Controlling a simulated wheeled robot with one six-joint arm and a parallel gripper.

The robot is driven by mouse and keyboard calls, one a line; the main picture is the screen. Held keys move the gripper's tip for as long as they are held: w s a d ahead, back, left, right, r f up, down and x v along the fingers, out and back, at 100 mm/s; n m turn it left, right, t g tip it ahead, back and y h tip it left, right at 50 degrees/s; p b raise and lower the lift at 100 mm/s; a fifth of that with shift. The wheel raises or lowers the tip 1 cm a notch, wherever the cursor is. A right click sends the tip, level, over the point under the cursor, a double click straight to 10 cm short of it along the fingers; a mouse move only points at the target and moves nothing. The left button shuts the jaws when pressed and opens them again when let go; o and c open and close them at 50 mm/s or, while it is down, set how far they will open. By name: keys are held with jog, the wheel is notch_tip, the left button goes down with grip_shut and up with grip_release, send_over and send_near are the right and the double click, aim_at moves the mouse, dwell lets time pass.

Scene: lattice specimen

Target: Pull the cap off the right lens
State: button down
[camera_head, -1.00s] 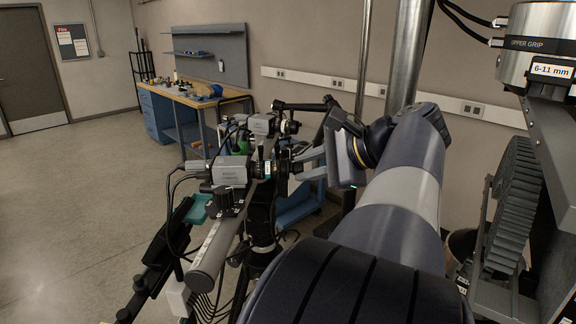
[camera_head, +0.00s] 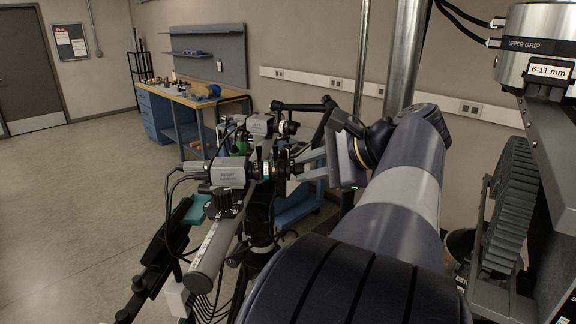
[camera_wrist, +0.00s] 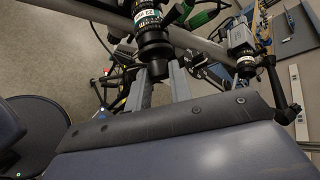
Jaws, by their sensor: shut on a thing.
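The nearer camera (camera_head: 227,172) is a grey box on the rig, with its lens (camera_head: 264,169) pointing right toward my gripper (camera_head: 298,166). In the wrist view this lens (camera_wrist: 148,20) points down from the top middle, with a black cap (camera_wrist: 156,69) over its front end. My gripper (camera_wrist: 158,80) is shut on the cap, one grey finger on each side. The cap still appears in line with the lens; I cannot tell whether there is a gap between them. A second camera (camera_head: 258,124) with its own lens (camera_head: 287,128) sits behind.
Rig arms, tripod parts and hanging cables surround the cameras. In the wrist view the second camera (camera_wrist: 240,38) stands close on the right. A workbench (camera_head: 190,95) is at the back left. Open floor (camera_head: 70,200) lies to the left.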

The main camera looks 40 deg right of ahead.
jog(key=shift+s+d+p, duration=0.3)
jog(key=shift+d, duration=0.1)
dwell(0.4)
jog(key=s+d, duration=0.1)
jog(key=s+d+p, duration=0.1)
jog(key=d, duration=0.1)
dwell(0.4)
jog(key=shift+a, duration=0.1)
